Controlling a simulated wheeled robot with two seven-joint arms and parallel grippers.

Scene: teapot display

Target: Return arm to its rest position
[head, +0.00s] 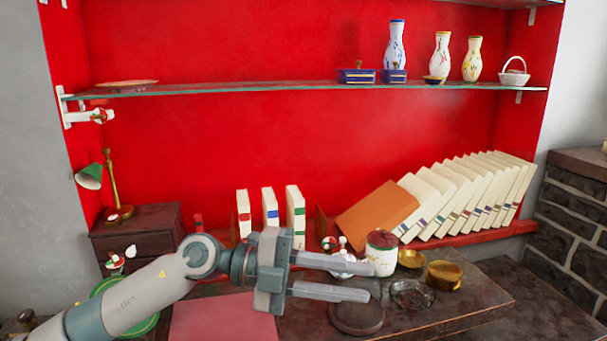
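My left gripper (368,279) comes in from the lower left, its two grey fingers spread apart and pointing right over the dark table (467,311). Nothing shows between the fingers. A small white teapot-like piece (343,257) is partly hidden behind the upper finger. A white jar with a dark red lid (381,251) stands just beyond that fingertip; I cannot tell whether they touch. A dark round disc (356,318) lies below the lower finger. My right gripper is not in view.
Brass bowls (444,275) and a glass ashtray (411,294) sit right of the fingers. Leaning books (470,195) and an orange board (377,215) stand behind. A glass shelf (300,88) holds vases above. A green lamp (90,177) stands left. The table's right front is clear.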

